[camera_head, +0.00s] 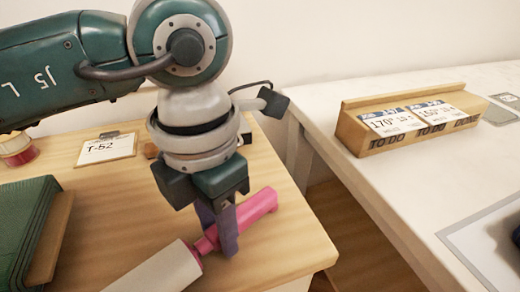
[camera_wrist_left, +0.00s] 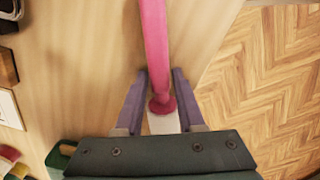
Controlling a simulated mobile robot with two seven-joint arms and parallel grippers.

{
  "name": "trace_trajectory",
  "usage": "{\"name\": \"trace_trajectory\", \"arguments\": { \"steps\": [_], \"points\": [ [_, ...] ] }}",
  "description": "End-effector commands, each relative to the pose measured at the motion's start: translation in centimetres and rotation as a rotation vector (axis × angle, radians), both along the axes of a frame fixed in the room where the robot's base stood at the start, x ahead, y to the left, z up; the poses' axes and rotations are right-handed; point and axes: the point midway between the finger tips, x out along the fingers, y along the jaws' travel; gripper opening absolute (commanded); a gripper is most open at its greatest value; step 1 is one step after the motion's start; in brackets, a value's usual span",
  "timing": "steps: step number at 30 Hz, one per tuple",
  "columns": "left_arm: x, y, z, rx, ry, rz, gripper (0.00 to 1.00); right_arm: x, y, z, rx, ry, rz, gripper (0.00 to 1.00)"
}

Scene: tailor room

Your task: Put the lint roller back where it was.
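The lint roller lies on the wooden table, with a pink handle (camera_head: 246,217) and a white roll (camera_head: 160,272) that runs out of the bottom of the head view. My left gripper (camera_head: 228,245) points down over it, fingers around the handle's lower end near the roll. In the left wrist view the pink handle (camera_wrist_left: 155,45) passes between the two purple fingers of my left gripper (camera_wrist_left: 160,75). Small gaps show on both sides, so the fingers look open and straddle it. My right gripper is not in view.
The wooden table (camera_head: 110,215) ends close to the right of the roller. It holds a T-52 card (camera_head: 106,149), green folded cloth (camera_head: 22,225) and a red spool (camera_head: 17,150). A white table (camera_head: 400,185) with a wooden card holder (camera_head: 365,138) stands across a gap.

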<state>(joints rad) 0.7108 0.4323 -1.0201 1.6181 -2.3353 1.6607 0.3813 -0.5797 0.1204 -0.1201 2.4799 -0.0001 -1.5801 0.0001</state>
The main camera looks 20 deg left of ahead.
Motion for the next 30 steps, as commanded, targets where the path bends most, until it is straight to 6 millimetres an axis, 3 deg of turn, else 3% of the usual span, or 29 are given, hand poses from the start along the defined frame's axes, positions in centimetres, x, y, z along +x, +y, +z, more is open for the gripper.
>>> {"name": "trace_trajectory", "arguments": {
  "steps": [1,6,16,30],
  "points": [
    [0.0,0.0,0.0,0.000,0.000,0.000,0.45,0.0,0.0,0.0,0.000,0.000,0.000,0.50],
    [0.0,0.0,0.0,0.000,0.000,0.000,0.63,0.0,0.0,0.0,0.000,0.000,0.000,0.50],
    [0.0,0.0,0.7,0.000,-0.001,0.000,0.63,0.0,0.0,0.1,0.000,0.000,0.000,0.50],
    [0.0,0.1,9.0,-0.001,-0.003,0.000,0.63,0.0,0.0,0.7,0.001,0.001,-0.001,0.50]
  ]
}}
